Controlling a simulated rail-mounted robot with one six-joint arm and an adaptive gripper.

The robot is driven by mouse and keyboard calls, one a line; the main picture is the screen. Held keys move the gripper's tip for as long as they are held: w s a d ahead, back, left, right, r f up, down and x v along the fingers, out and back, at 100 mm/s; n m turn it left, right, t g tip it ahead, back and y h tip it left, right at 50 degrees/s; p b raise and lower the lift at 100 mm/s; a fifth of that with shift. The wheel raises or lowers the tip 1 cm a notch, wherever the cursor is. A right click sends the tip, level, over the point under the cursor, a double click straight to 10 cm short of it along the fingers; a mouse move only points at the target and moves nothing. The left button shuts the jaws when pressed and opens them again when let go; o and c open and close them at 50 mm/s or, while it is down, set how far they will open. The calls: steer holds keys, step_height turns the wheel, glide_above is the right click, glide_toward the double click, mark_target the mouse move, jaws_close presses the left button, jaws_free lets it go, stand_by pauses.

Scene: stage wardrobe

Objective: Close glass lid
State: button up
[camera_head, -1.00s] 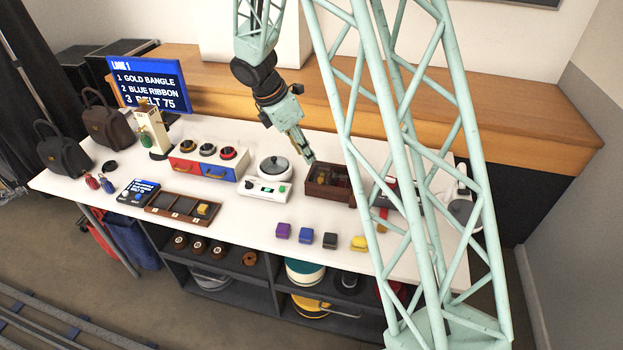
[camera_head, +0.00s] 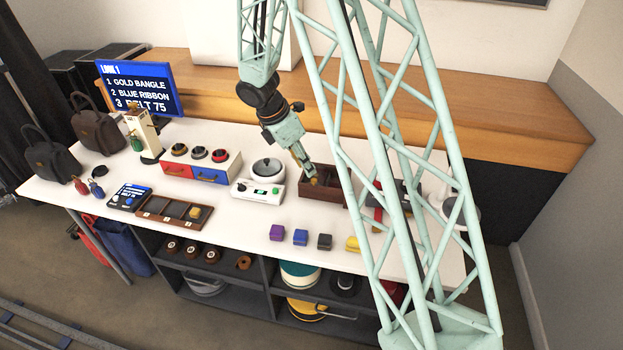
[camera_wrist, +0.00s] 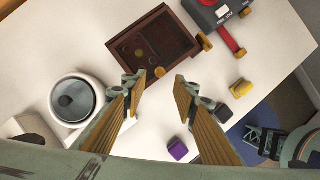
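A brown wooden box (camera_head: 325,190) with a dark, pane-like top stands on the white table; in the wrist view (camera_wrist: 155,48) round shapes show inside it. I cannot tell how far a glass lid on it is open. Contact with the box cannot be told.
A white round device (camera_head: 266,172) with a dark round top stands left of the box. Purple (camera_head: 277,232), blue, dark and yellow blocks lie in front. A grey-and-red device (camera_wrist: 220,12) is right of the box. Bare table lies between the box and the blocks.

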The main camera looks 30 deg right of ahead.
mark_target(314, 180)
steer(key=shift+b+x, duration=0.75)
steer(key=shift+x, duration=2.75)
steer(key=shift+c, duration=0.9)
jaws_close()
